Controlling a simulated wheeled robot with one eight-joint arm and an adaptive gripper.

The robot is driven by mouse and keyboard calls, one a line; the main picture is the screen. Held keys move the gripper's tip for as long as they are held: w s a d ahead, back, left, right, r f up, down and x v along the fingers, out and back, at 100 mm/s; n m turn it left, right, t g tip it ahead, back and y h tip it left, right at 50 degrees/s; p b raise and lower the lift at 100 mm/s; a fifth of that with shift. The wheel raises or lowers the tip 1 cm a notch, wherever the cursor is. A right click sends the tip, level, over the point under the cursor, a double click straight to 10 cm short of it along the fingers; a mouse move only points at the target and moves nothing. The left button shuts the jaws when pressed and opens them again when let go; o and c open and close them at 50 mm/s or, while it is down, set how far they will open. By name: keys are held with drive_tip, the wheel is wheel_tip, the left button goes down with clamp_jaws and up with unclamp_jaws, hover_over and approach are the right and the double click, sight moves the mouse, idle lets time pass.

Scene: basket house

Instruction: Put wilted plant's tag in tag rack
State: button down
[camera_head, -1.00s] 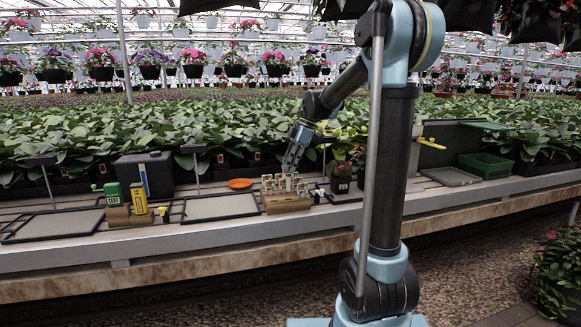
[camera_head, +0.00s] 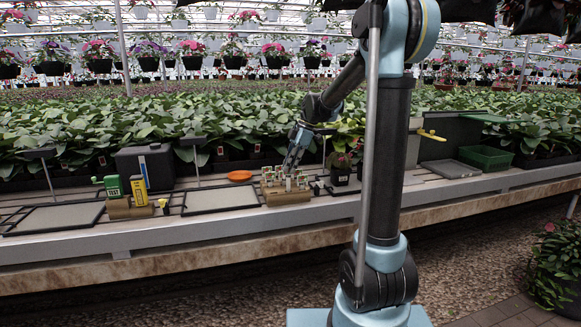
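The tag rack (camera_head: 286,198) is a tan wooden block on the bench, with several small white tags (camera_head: 272,178) standing in it. My gripper (camera_head: 289,168) points down at the rack's back side, its tips right at the tags. At this size I cannot tell whether its fingers are open or shut, or whether they hold a tag. A dark pot with a small plant (camera_head: 340,172) stands right of the rack. I cannot tell from here whether it is wilted, and no separate tag for it can be made out.
An orange dish (camera_head: 240,176) lies left of the rack. A framed mat (camera_head: 222,198), a green tester (camera_head: 113,186) and a yellow tool (camera_head: 139,190) stand further left. A green crate (camera_head: 486,157) and a grey tray (camera_head: 451,168) lie right. Dense plants fill the back.

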sight(290, 178)
drive_tip(key=shift+f, duration=0.1)
drive_tip(key=shift+f, duration=1.7)
drive_tip(key=c, duration=1.7)
unclamp_jaws()
drive_tip(key=shift+r, duration=0.1)
